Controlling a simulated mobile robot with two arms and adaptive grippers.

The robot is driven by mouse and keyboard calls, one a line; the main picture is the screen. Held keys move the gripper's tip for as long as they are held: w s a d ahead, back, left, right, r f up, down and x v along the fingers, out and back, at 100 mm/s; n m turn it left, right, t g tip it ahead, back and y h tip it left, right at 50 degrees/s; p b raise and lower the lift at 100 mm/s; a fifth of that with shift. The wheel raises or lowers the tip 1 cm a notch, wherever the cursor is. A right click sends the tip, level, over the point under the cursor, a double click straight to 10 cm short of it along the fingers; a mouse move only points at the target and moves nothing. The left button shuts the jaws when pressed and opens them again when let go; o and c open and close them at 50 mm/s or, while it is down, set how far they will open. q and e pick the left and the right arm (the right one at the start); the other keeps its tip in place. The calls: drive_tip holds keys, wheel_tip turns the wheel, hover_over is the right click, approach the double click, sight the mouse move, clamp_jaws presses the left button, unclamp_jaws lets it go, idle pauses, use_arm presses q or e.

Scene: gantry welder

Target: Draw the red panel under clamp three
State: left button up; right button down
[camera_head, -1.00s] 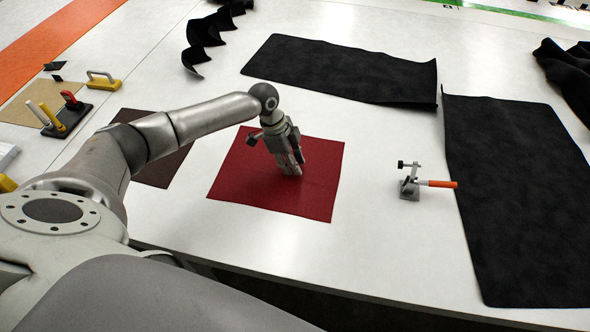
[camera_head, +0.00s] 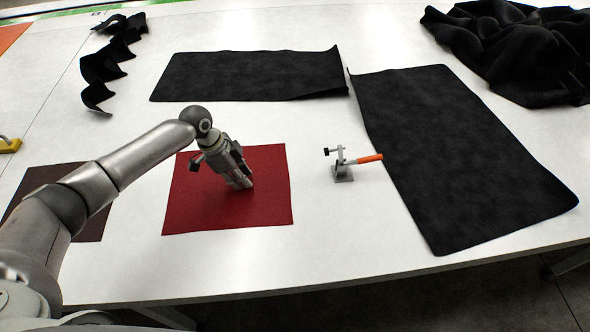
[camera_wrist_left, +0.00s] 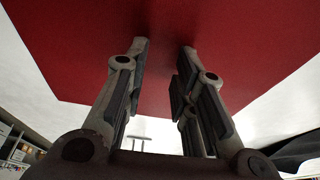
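The red panel (camera_head: 210,210) lies flat on the white table, and it fills the upper part of the left wrist view (camera_wrist_left: 240,40). My left gripper (camera_head: 243,185) points down onto the panel, right of its middle. In the left wrist view its two fingers (camera_wrist_left: 165,48) are apart with only red panel beyond them, and the tips look at or very near its surface. A toggle clamp (camera_head: 342,172) with an orange handle stands right of the panel, a short gap away. No number shows on it. My right gripper is out of view.
A dark brown panel (camera_head: 90,225) lies left of the red one. Black panels lie behind (camera_head: 250,75) and right of the clamp (camera_head: 450,150). Crumpled black cloth (camera_head: 520,50) is at the back right. White table between panel and clamp is clear.

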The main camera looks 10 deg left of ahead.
sight(280, 180)
use_arm(q)
drive_tip(key=shift+w+d+f, duration=0.1)
drive_tip(key=shift+w+d, duration=0.2)
drive_tip(key=shift+d, duration=0.75)
drive_tip(key=shift+w+d, duration=0.25)
drive_tip(key=shift+d, duration=0.8)
drive_tip(key=shift+w+d, duration=0.25)
drive_tip(key=shift+d, duration=0.65)
drive_tip(key=shift+w+d, duration=0.3)
drive_tip(key=shift+d, duration=0.55)
drive_tip(key=shift+w+d, duration=0.25)
drive_tip(key=shift+d, duration=0.65)
wheel_tip(280, 180, up, 7)
drive_tip(key=p, duration=0.6)
